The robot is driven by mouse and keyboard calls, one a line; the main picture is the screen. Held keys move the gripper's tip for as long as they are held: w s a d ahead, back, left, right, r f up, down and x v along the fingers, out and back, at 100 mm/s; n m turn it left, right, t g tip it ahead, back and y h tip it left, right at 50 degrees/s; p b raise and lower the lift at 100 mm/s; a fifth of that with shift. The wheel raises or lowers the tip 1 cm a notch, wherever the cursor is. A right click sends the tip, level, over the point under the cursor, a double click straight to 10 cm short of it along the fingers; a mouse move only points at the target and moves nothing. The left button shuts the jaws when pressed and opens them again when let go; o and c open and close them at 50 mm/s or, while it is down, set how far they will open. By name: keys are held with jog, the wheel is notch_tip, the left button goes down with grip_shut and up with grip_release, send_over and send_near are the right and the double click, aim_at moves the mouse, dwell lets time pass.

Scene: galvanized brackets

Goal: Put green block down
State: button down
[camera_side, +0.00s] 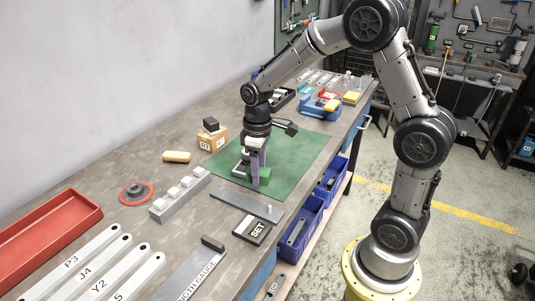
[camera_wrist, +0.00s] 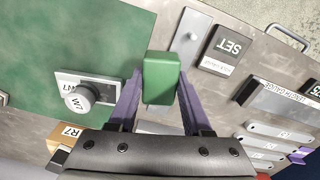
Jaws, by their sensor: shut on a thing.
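The green block (camera_side: 265,176) is between the purple fingers of my gripper (camera_side: 257,168), low over the near part of the green mat (camera_side: 303,150). I cannot tell whether its underside touches the mat. In the wrist view the green block (camera_wrist: 162,80) sits at the fingertips, and my gripper (camera_wrist: 160,95) is shut on it from both sides. A grey metal piece with a round knob marked W7 (camera_wrist: 78,92) lies on the mat beside it; in the side view my gripper partly hides it.
A flat grey plate (camera_side: 246,205) and a dark SET box (camera_side: 252,231) lie close in front of the mat. A grey block with raised pegs (camera_side: 180,195) and a wooden R7 box (camera_side: 213,139) stand to the left. The mat's right part is clear.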

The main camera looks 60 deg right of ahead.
jog(key=s+d+r+m, duration=0.2)
jog(key=s+d+r, duration=0.4)
jog(key=s+d, duration=0.3)
send_over(277, 165)
jog(key=s, duration=0.1)
jog(key=shift+m, duration=0.3)
jog(key=f, duration=0.8)
jog(key=shift+a+f, duration=0.2)
jog(key=shift+a, duration=0.05)
jog(key=shift+w+d+f, duration=0.25)
jog(key=shift+w+f, duration=0.15)
jog(key=shift+f, duration=0.25)
jog(key=shift+w+f, duration=0.1)
jog(key=shift+f, duration=1.45)
jog(key=shift+f, duration=0.2)
jog(key=shift+c, duration=1.7)
grip_release()
jog(key=shift+r, duration=0.15)
